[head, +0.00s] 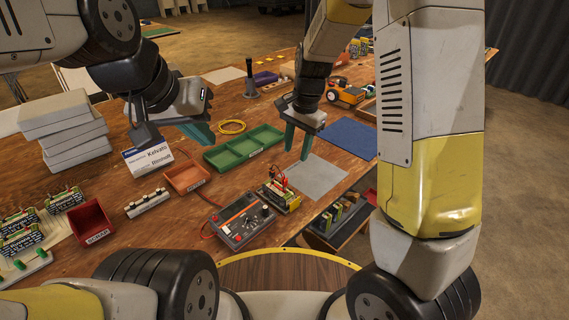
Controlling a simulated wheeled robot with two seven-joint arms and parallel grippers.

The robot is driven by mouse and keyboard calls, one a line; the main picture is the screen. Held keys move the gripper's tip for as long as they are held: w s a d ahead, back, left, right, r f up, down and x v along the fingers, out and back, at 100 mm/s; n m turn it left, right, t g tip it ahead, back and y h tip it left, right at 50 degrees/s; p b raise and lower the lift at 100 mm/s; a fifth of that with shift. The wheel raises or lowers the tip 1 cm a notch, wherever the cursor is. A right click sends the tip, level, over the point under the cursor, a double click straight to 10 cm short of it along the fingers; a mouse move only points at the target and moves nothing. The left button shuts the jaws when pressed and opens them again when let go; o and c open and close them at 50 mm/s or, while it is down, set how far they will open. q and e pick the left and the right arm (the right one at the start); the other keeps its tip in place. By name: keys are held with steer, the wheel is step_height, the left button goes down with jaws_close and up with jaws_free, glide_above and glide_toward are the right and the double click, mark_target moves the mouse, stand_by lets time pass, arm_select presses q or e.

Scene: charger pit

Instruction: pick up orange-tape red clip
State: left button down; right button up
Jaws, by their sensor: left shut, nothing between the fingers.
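A small red clip (284,181) shows on top of a yellow and black battery pack (279,197) beside the charger. The orange tape on it is too small to make out. The grey charger box (241,221) with dials and red and black parts stands to its left. My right gripper (298,153) is open and empty, its green fingers pointing down above and behind the battery pack, apart from the clip. My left gripper (203,138) is shut and empty above the table, left of the green tray.
A green divided tray (243,147), an orange tray (187,179) and a red scrap bin (90,222) stand on the wooden table. More battery packs (18,238) sit at the left. A grey mat (315,181) and a blue mat (347,138) lie bare at the right.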

steer(key=m+h, duration=0.1)
steer(key=m, duration=0.1)
glide_above(284, 177)
steer(key=d, duration=0.1)
steer(key=shift+g, duration=0.3)
steer(key=f, duration=0.7)
steer(key=shift+s, duration=0.2)
steer(key=f, duration=0.5)
steer(key=a+f, duration=0.1)
steer(key=f, duration=0.2)
steer(key=shift+w, duration=0.1)
jaws_close()
